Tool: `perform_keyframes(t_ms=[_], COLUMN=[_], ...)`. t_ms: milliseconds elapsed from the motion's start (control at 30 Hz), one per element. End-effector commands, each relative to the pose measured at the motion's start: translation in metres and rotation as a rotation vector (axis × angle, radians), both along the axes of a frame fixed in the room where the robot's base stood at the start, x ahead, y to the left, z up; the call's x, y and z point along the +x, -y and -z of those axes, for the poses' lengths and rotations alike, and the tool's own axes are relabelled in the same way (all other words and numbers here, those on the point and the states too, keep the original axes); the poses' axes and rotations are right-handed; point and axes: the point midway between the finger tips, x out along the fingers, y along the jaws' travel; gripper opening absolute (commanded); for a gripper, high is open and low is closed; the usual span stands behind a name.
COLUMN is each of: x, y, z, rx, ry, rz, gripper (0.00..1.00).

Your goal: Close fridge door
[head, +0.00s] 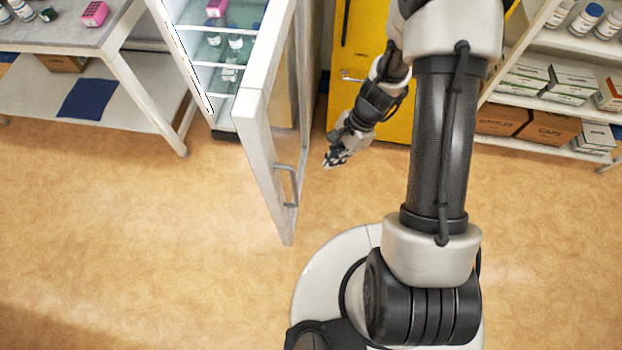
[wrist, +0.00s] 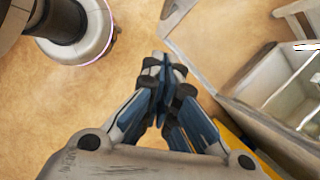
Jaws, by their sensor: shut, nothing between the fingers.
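The fridge (head: 212,75) stands at the upper left of centre in the head view, its lit shelves showing. Its glass door (head: 258,140) with a pale metal frame stands open, swung out over the floor. The door handle (head: 288,185) is on the door's right-hand face. My gripper (head: 333,160) is to the right of the door, on the handle side, with a visible gap to it. The fingers are shut and empty, and they also show in the wrist view (wrist: 160,64). The fridge's open interior appears at the right of the wrist view (wrist: 282,85).
A yellow cabinet (head: 357,40) stands behind my gripper. A shelf unit (head: 550,103) with boxes and bottles is at the right. A table (head: 60,32) with a lower shelf is left of the fridge. The floor (head: 130,220) in front is clear.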

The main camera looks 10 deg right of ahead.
Motion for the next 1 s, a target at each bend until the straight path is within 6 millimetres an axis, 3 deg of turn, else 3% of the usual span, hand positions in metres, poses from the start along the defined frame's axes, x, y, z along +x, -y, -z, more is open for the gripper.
perform_keyframes(t_ms=[500,700,1000], x=[-0.010,-0.017,-0.019], y=[-0.036,-0.064,-0.074], z=[0.095,0.090,0.088], rx=[-0.001,-0.001,0.000], ry=[-0.002,0.001,0.002], rz=[-0.005,-0.008,-0.005], gripper=[0.00,0.00,0.00])
